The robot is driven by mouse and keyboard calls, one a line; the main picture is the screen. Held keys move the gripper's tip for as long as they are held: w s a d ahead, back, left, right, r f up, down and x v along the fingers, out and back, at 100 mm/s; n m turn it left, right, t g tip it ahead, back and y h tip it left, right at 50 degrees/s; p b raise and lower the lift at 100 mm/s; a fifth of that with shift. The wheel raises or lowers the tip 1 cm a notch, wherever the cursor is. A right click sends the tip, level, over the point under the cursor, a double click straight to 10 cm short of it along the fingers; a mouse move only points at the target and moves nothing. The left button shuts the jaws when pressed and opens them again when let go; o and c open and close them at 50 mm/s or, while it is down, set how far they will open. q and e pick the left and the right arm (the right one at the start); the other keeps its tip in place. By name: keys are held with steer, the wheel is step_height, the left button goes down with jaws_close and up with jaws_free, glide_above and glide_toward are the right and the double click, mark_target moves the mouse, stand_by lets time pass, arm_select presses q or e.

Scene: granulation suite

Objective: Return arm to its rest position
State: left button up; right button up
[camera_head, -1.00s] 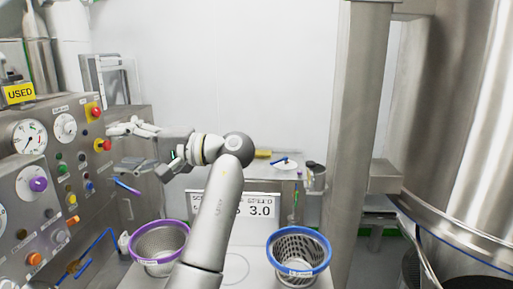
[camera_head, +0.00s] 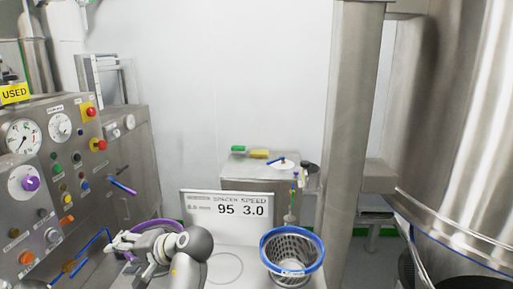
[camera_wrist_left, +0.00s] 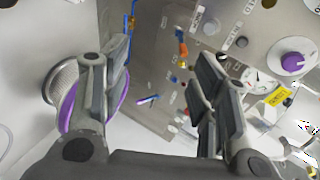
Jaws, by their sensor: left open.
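My left gripper (camera_head: 118,243) is low at the left of the head view, in front of the purple-rimmed basket (camera_head: 152,225), which it and my arm largely hide. In the left wrist view, my left gripper (camera_wrist_left: 162,60) has its two grey fingers wide apart with nothing between them. The purple-rimmed basket (camera_wrist_left: 68,108) shows there behind the left finger; I cannot tell whether they touch. My right gripper is in neither view.
A control panel (camera_head: 45,175) with knobs and a purple-ended handle (camera_head: 123,187) stands left. A blue-rimmed basket (camera_head: 292,268) sits right of my arm, by a display (camera_head: 230,222) reading 95 and 3.0. A steel post (camera_head: 350,130) and a large vessel (camera_head: 460,120) stand right.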

arm_select(q)
steer(key=s+d+f+h, duration=0.1)
steer(key=s+f+h, duration=0.2)
steer(key=s+f, duration=0.55)
steer(key=s+d+f+h, duration=0.1)
steer(key=s+f+h, duration=0.2)
steer(key=s+f, duration=0.55)
steer(key=s+d+f+h, duration=0.3)
steer(key=s+d, duration=0.1)
steer(key=s, duration=0.3)
steer(key=s+d+f+h, duration=0.3)
steer(key=s+d+h, duration=0.1)
steer(key=s, duration=0.4)
step_height(320, 180, down, 30)
steer(key=s+g+b, duration=0.1)
steer(key=g+b, duration=0.1)
steer(key=b, duration=0.3)
steer(key=s+a+f+b, duration=0.1)
steer(key=s+f+b, duration=0.1)
steer(key=s+f, duration=0.6)
steer(key=s+a+f+g+b, duration=0.1)
steer(key=s+f+b, duration=0.2)
steer(key=s+f, duration=0.6)
step_height(320, 180, down, 5)
steer(key=shift+s+a+f+y, duration=0.1)
steer(key=shift+s+a+y, duration=0.1)
steer(key=shift+a+y, duration=0.1)
